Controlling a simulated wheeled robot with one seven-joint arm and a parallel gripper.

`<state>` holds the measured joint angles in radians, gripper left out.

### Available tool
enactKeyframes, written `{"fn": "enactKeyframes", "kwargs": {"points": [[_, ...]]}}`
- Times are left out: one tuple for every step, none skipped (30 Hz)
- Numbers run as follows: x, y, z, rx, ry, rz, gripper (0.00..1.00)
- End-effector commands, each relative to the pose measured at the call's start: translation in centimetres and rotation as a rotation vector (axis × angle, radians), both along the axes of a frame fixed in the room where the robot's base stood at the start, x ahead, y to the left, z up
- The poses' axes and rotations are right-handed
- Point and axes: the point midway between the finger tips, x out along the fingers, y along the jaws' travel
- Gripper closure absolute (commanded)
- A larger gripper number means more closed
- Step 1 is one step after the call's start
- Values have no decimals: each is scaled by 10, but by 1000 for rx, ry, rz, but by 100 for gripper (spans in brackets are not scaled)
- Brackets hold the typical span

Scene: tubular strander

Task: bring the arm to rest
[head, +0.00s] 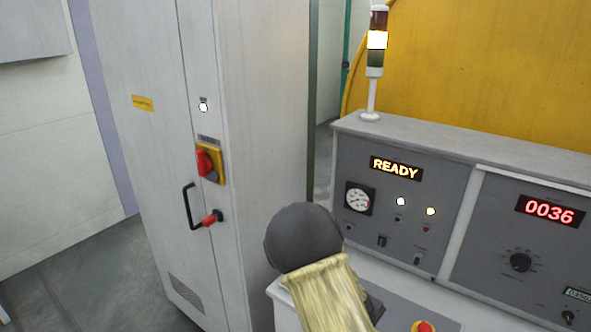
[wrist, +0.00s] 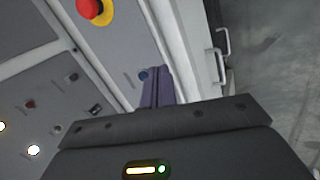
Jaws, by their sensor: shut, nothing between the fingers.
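My gripper (wrist: 155,72) shows in the wrist view, its dark fingers together and nothing between them. The dark gripper body with a lit strip and a green light fills the bottom of that view. The fingers point toward the console's grey sloped panel and front edge; I cannot tell how near they are. In the head view my arm rises from the bottom middle, in front of the console (head: 400,151), and hides part of its left side. The gripper itself cannot be made out there.
A tall grey cabinet (head: 262,130) with a red rotary switch (head: 205,163) and black handle (head: 190,206) stands left. The console bears a READY display (head: 396,168), a 0036 display (head: 550,210), a signal tower (head: 376,42) and a red emergency button (head: 424,326). Floor is clear at left.

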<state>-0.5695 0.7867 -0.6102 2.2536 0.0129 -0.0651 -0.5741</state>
Motion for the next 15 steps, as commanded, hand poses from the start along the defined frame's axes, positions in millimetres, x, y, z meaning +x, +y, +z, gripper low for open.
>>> {"fn": "enactKeyframes", "kwargs": {"points": [[-8, 2, 8, 58, -3, -57, 100], [-14, 4, 13, 90, -3, -89, 100], [-21, 7, 18, 130, -2, -131, 100], [-26, 9, 23, 160, -2, -161, 100], [-31, 11, 28, 188, -2, -192, 100], [-38, 13, 35, 226, -3, -229, 100], [-43, 16, 41, 252, -3, -257, 100], [-48, 18, 47, 277, -4, -282, 100], [-54, 21, 55, 311, -6, -316, 100], [-60, 22, 61, 334, -6, -343, 100], [-65, 24, 67, 356, -8, -366, 100], [-72, 27, 76, 385, -9, -397, 100], [-77, 28, 82, 405, -12, -419, 100], [-83, 30, 88, 424, -14, -442, 100], [-90, 32, 97, 448, -18, -470, 100]]}}
